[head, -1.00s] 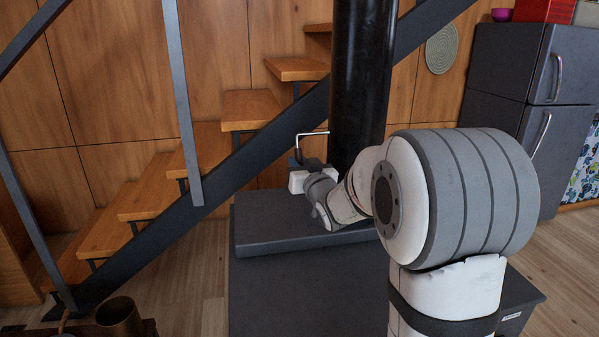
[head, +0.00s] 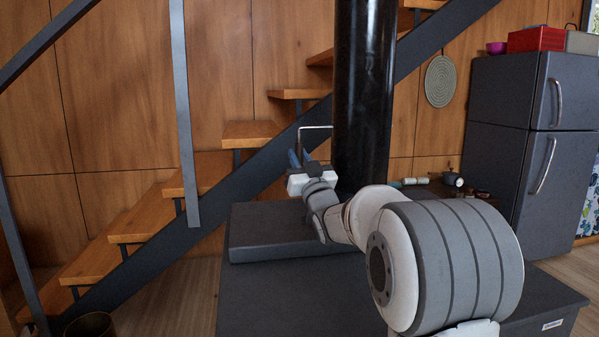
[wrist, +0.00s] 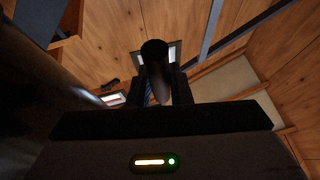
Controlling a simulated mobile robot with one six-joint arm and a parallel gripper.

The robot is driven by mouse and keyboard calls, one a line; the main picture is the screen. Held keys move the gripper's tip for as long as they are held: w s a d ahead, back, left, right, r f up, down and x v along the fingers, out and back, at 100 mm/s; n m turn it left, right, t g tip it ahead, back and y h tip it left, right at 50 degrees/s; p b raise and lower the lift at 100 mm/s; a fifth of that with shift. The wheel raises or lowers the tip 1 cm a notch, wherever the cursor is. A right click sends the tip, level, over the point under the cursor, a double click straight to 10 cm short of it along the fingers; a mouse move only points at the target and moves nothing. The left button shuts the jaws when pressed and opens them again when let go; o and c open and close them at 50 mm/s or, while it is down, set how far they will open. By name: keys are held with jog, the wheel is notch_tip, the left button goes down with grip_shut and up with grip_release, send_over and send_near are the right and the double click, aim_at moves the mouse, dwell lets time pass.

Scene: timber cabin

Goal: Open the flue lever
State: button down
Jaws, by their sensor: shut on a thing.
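The flue lever (head: 315,127) is a thin, pale metal rod reaching left from the black flue pipe (head: 363,90), with a bend down at its left end. My gripper (head: 298,160) is at that hanging end, left of the pipe and above the stove's slab. It is shut on the lever's dark handle, most of which the jaws hide in the head view. In the wrist view, the handle's round, dark end (wrist: 154,48) stands between the fingers of my gripper (wrist: 157,85). The pipe is a dark shape along the left there.
The stove's dark upper slab (head: 262,235) lies below my gripper. A staircase (head: 200,175) with a dark sloping stringer rises behind the pipe. A dark fridge (head: 535,130) stands at the right. A metal pot (head: 90,325) is at the lower left.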

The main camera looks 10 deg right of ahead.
jog(key=shift+r, duration=0.3)
jog(key=c, duration=1.3)
grip_release()
jog(key=shift+w+f, duration=0.15)
jog(key=shift+f, duration=0.1)
jog(key=v, duration=0.7)
jog(key=shift+s+f, duration=0.15)
jog(key=shift+s, duration=0.2)
